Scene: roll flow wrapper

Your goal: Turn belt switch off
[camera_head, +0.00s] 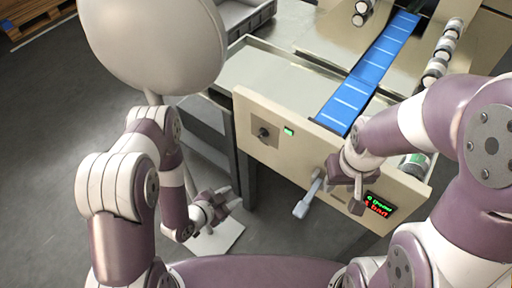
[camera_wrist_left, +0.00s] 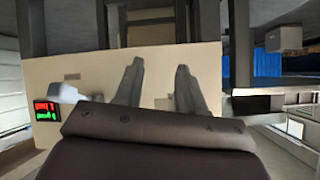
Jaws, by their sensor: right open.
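The cream front panel (camera_head: 310,150) of the wrapper carries a dark rotary knob (camera_head: 264,133) on a small plate at its left end, with a lit green indicator (camera_head: 289,131) beside it. No label is readable to name the belt switch. My left gripper (camera_head: 229,196) is low, in front of the panel and apart from it, below and left of the knob. In the left wrist view its two fingers (camera_wrist_left: 158,65) are spread and empty, with the panel behind. My right gripper (camera_head: 340,178) is open in front of the panel's right part, close to a grey lever (camera_head: 308,196).
A lit display (camera_head: 380,205) sits at the panel's right end and shows in the left wrist view (camera_wrist_left: 46,110). A blue belt (camera_head: 368,72) runs back from the panel. A grey bin (camera_head: 245,14) stands behind.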

